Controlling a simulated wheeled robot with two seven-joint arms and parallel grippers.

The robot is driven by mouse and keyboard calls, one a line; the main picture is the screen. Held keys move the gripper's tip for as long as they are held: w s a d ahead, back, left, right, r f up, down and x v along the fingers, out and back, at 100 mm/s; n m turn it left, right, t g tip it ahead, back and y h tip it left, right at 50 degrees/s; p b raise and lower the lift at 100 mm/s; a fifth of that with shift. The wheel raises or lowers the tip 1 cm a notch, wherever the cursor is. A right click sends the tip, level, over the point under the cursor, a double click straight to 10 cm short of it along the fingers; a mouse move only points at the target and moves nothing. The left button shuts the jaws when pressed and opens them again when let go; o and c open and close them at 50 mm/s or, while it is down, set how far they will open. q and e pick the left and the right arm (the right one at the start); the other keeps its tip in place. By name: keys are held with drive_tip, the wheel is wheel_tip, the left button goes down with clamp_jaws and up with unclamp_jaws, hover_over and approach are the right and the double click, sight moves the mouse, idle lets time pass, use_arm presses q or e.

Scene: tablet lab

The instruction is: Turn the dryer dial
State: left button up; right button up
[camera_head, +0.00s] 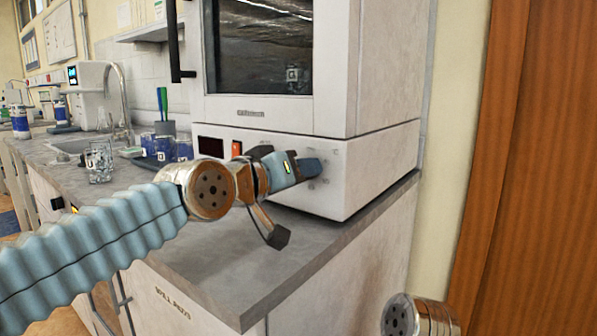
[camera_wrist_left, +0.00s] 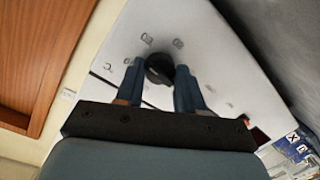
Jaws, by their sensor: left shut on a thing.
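The dryer (camera_head: 372,165) is a white cabinet on the grey counter, with a dark window above and a control panel below. Its dial (camera_wrist_left: 159,68) is a round black knob on the white panel in the left wrist view; in the head view my gripper hides it. My left gripper (camera_head: 308,168) reaches the right part of the panel from the front. In the left wrist view its two blue fingers (camera_wrist_left: 159,78) stand on either side of the dial, shut on it. My right gripper is not in view.
An orange switch (camera_head: 237,149) and a dark display (camera_head: 211,146) sit left on the panel. Glass beakers (camera_head: 99,160) and a sink stand further left on the counter. The counter's front corner is bare. A brown wooden panel (camera_head: 530,170) is at right.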

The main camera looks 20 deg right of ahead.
use_arm(q)
drive_tip(key=m, duration=0.4)
drive_tip(key=shift+f+b, duration=0.1)
drive_tip(key=shift+b, duration=0.3)
drive_tip(key=shift+m+t, duration=0.3)
drive_tip(key=shift+t, duration=0.1)
drive_tip(key=o, duration=1)
drive_tip(key=shift+r+b+v, duration=0.2)
drive_tip(key=shift+b+v, duration=1.25)
drive_tip(key=shift+v, duration=5.45)
drive_tip(key=shift+d, duration=0.1)
